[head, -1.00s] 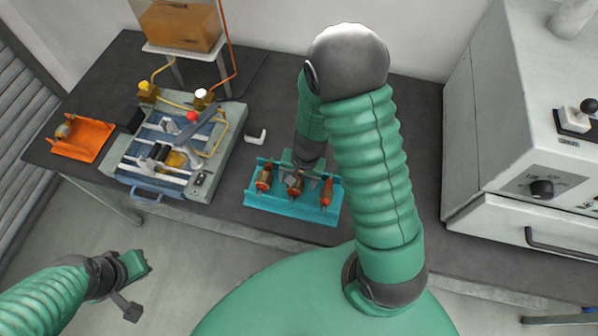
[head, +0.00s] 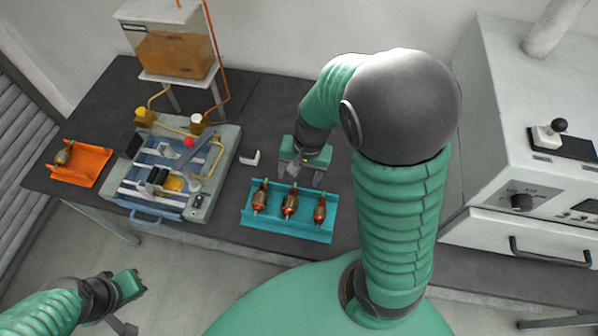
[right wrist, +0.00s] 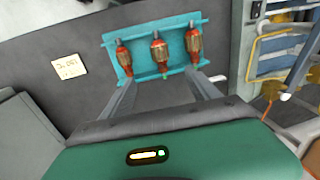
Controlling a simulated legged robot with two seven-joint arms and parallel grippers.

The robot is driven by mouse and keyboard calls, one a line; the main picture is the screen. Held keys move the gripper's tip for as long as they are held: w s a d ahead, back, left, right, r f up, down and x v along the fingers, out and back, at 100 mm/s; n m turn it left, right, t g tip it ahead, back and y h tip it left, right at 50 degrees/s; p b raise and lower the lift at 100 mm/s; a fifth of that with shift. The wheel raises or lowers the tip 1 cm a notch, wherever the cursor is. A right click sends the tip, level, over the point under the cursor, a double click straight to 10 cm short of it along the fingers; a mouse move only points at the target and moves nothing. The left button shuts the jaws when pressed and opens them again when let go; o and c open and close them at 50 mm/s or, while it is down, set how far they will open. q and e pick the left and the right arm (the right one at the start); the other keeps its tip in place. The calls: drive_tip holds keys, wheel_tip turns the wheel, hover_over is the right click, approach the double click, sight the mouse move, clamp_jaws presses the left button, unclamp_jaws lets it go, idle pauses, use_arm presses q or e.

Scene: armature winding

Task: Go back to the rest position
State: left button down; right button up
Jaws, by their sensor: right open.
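My right gripper (head: 295,168) is over the dark bench, just behind the teal tray (head: 310,232), and its jaws are apart and empty. In the right wrist view the two fingers (right wrist: 163,95) stand apart with the teal tray (right wrist: 150,73) beyond them. Three red-brown armatures lie in that tray: left (head: 260,196), middle (head: 290,204) and right (head: 319,208). My left gripper (head: 132,304) hangs at the lower left, in front of the bench and over the floor. Its jaw opening is not clear.
A tank (head: 165,50) stands behind on a white stand. A small white piece (head: 250,157) lies near the machine. A large grey cabinet (head: 500,110) stands at right.

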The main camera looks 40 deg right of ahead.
idle(0.3)
drive_tip(key=s+a+f+n+t+h+b, duration=0.1)
drive_tip(key=s+a+f+n+b, duration=0.2)
drive_tip(key=n, duration=0.6)
drive_tip(key=a+f+b, duration=0.1)
drive_tip(key=a+b, duration=0.1)
drive_tip(key=a, duration=0.1)
drive_tip(key=shift+a+n+b, duration=0.3)
drive_tip(key=shift+a, duration=0.1)
drive_tip(key=shift+w, duration=0.1)
drive_tip(key=shift+d, duration=0.2)
drive_tip(key=shift+a, duration=0.1)
